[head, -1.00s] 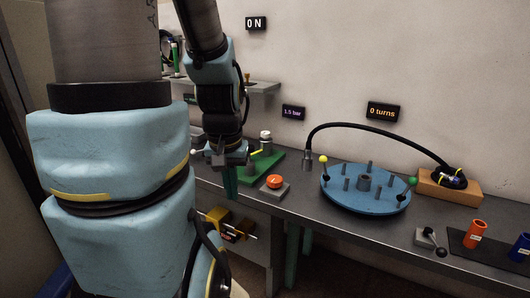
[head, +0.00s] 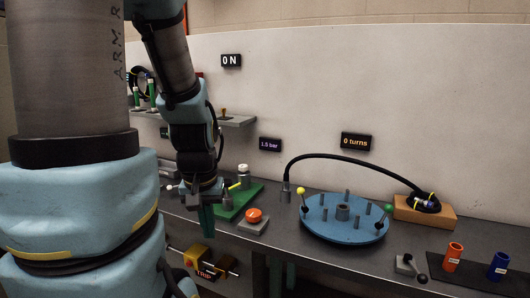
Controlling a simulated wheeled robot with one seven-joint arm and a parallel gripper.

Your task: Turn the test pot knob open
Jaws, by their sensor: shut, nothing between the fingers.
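My gripper (head: 207,217) points down over the bench with its green fingers shut and empty. It is left of a round orange knob (head: 254,213) on a grey block (head: 253,227), and apart from it in the picture. Behind the gripper is a green plate (head: 237,204) with a silver-topped pot (head: 243,177) upright on it. A yellow lever (head: 234,186) shows beside the pot. My gripper hides the plate's left part. I cannot tell for certain which part is the test pot knob.
A blue round table (head: 345,232) with upright pegs stands to the right. A black hose (head: 345,156) arches over it to a wooden block (head: 440,214). Orange (head: 453,256) and blue (head: 498,266) cups stand far right. A display (head: 270,144) reads 1.5 bar.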

